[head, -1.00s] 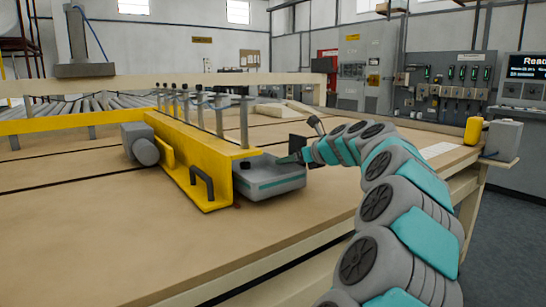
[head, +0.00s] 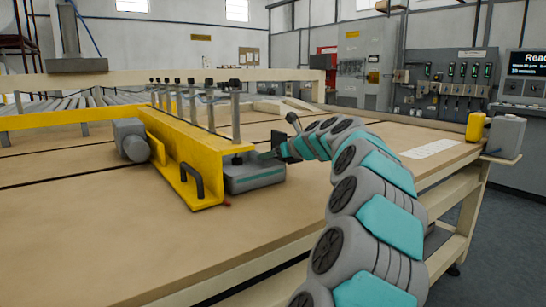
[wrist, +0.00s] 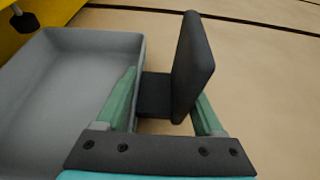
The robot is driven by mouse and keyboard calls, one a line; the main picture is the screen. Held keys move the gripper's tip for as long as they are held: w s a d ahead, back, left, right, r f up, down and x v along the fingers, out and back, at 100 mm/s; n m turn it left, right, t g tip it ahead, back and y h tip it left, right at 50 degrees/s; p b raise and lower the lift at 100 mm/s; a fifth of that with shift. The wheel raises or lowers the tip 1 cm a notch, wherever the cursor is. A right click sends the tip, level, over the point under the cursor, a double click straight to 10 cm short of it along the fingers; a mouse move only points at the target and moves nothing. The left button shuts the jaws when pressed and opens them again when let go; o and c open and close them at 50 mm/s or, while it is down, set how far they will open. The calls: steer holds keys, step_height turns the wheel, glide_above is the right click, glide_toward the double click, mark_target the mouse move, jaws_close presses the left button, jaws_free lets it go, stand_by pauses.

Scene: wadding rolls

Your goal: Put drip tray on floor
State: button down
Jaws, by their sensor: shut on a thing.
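The drip tray (head: 255,178) is a shallow grey tray with a teal stripe along its side. In the head view it is at the right side of the yellow beam's near end, partly under it. In the wrist view the tray (wrist: 125,48) fills the left, open side up, and looks empty. A dark grey handle (wrist: 190,65) stands out from its side. My gripper (head: 272,153) is shut on this handle, with its green fingers (wrist: 165,100) on either side. I cannot tell whether the tray touches the table.
The yellow beam (head: 190,160) with several upright posts and a grey motor (head: 130,140) is just left of the tray. The wide tan table (head: 110,225) is clear in front. Grey floor (head: 500,225) shows at the right, past the table edge. A yellow bottle (head: 475,127) stands at the far right.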

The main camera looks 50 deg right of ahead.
jaws_free()
steer(key=shift+f, duration=0.1)
